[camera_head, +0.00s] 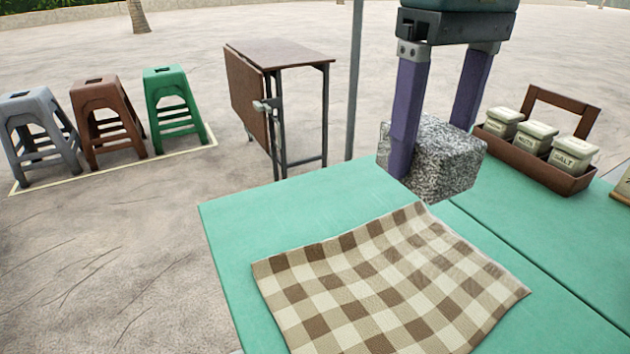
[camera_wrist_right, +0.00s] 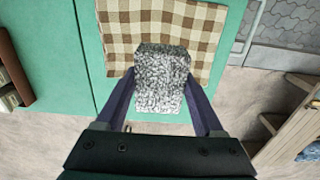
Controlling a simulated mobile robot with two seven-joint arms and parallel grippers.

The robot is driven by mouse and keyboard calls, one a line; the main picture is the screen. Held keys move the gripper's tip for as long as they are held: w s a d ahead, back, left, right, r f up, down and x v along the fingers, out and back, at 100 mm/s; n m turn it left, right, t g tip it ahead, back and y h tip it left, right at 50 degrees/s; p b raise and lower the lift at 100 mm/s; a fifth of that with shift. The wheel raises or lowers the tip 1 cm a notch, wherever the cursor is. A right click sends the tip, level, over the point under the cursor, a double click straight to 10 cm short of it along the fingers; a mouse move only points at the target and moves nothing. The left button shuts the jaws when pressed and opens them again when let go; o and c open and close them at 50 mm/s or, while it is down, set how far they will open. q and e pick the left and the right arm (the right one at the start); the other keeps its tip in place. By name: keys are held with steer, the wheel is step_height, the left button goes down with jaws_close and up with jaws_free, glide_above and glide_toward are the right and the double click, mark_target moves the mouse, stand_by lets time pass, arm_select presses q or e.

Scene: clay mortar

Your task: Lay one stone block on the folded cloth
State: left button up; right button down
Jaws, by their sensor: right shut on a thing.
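A grey speckled stone block (camera_head: 446,158) is held between the purple fingers of my right gripper (camera_head: 432,140). In the head view it hangs just beyond the far edge of the cloth, and seems to be above the table. The block also shows in the right wrist view (camera_wrist_right: 162,80), between both fingers, overlapping the cloth's edge. The brown and cream checked cloth (camera_head: 375,285) lies on the green table (camera_head: 235,225), with slightly raised edges. It also shows in the right wrist view (camera_wrist_right: 205,25). My left gripper is not in view.
A brown wooden caddy (camera_head: 560,178) with labelled white jars (camera_head: 538,135) stands on the table at the right. A folding table (camera_head: 285,60) and several stools (camera_head: 105,110) stand on the ground beyond. A thin pole (camera_head: 354,80) rises behind the table. The cloth's top is clear.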

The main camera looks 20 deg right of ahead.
steer(key=b, duration=0.3)
glide_toward(394, 288)
step_height(394, 288, down, 5)
steer(key=b, duration=0.2)
steer(key=shift+r+b, duration=0.15)
steer(key=shift+b, duration=0.2)
steer(key=shift+f, duration=0.2)
steer(key=shift+f, duration=0.25)
steer(key=shift+f, duration=0.35)
jaws_free()
steer(key=shift+r, duration=0.1)
